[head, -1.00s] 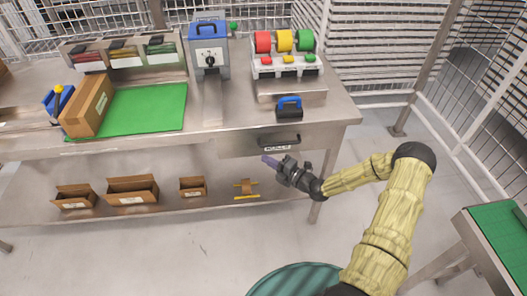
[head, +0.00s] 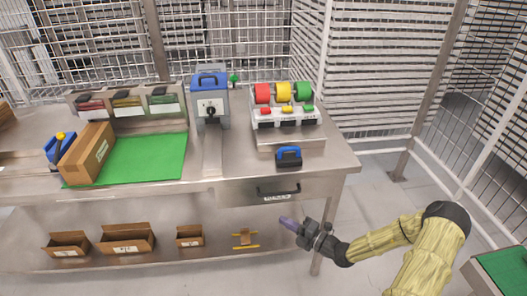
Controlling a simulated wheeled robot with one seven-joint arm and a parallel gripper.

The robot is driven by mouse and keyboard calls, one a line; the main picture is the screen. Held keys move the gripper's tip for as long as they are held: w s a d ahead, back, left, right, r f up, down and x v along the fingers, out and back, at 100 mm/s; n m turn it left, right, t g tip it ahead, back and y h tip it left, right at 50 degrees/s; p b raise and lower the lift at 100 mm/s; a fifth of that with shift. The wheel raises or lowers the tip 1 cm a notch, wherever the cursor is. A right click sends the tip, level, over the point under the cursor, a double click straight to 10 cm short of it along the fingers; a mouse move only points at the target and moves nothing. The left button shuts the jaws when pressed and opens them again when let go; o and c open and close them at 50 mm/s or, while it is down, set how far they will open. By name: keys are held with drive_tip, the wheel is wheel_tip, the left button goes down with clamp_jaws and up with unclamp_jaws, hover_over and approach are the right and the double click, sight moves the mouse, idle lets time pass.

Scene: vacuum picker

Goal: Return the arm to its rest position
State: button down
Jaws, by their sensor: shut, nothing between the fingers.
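My arm, in a yellow cover, comes in from the lower right of the head view and reaches left. My gripper (head: 287,222) is at its end, in front of the right part of the metal table (head: 334,166). It is below the level of the tabletop, near the drawer (head: 270,193). Its purple-tipped fingers point to the upper left and are shut with nothing held. It looks apart from the drawer, though the exact gap cannot be told.
On the table stand a blue-topped machine (head: 210,101), a rack of coloured rolls (head: 286,117), a blue-and-black block (head: 288,156), a cardboard box (head: 87,154) and a green mat (head: 148,160). Small open boxes (head: 127,239) sit on the lower shelf. A green-topped table (head: 503,268) stands lower right.

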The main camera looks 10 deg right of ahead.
drive_tip(key=shift+r, duration=0.1)
drive_tip(key=s+a+r+n+g+h+p, duration=0.25)
drive_tip(key=s+a+r+n+g, duration=0.35)
drive_tip(key=n, duration=0.6)
drive_tip(key=s+a+r+n+g+h+p, duration=0.1)
drive_tip(key=s+r+n+g+p, duration=0.25)
drive_tip(key=s+n+g, duration=0.6)
drive_tip(key=s+d+r+n+t+h+p, duration=0.2)
drive_tip(key=r+n+h+p, duration=0.1)
drive_tip(key=r+n, duration=0.7)
drive_tip(key=s+d+r+n+t+h+p, duration=0.2)
drive_tip(key=r+n+h, duration=0.4)
drive_tip(key=r+n, duration=0.4)
drive_tip(key=d+n+t, duration=0.1)
drive_tip(key=n, duration=0.2)
drive_tip(key=shift+d+r+p, duration=0.15)
drive_tip(key=shift+d+p, duration=0.15)
drive_tip(key=shift+p, duration=0.1)
drive_tip(key=shift+w+d, duration=0.1)
